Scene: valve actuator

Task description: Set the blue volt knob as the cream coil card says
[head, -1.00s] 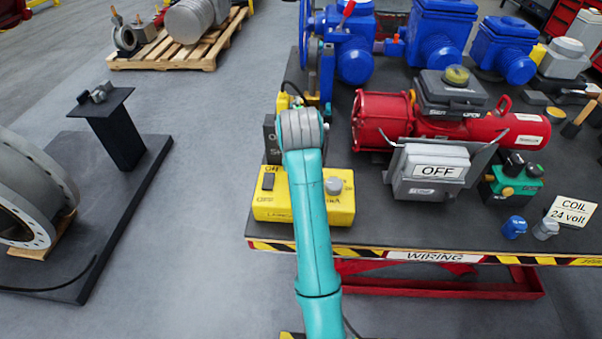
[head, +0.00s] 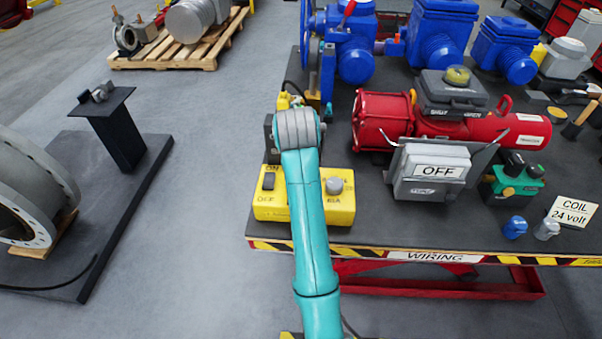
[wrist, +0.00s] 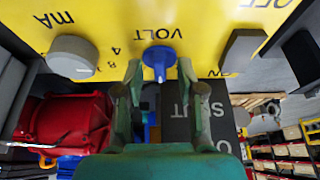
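The cream coil card (head: 571,211) at the right of the bench reads "COIL 24 volt". The yellow box (head: 337,212) stands at the bench's front left. Its blue volt knob (wrist: 160,54) shows in the wrist view under an upside-down "VOLT" label, its narrow end toward the bottom of the picture. My arm hides the knob in the head view. My green gripper (wrist: 160,70) is open, with its fingertips apart on either side of the knob. I see gaps beside the knob; contact is not clear.
The box also carries a grey mA knob (head: 334,185) and a dark ON/OFF switch (head: 268,181). A dark box (wrist: 187,112) with upside-down lettering is close by the gripper. A red actuator (head: 383,119) and grey OFF box (head: 432,172) stand to the right.

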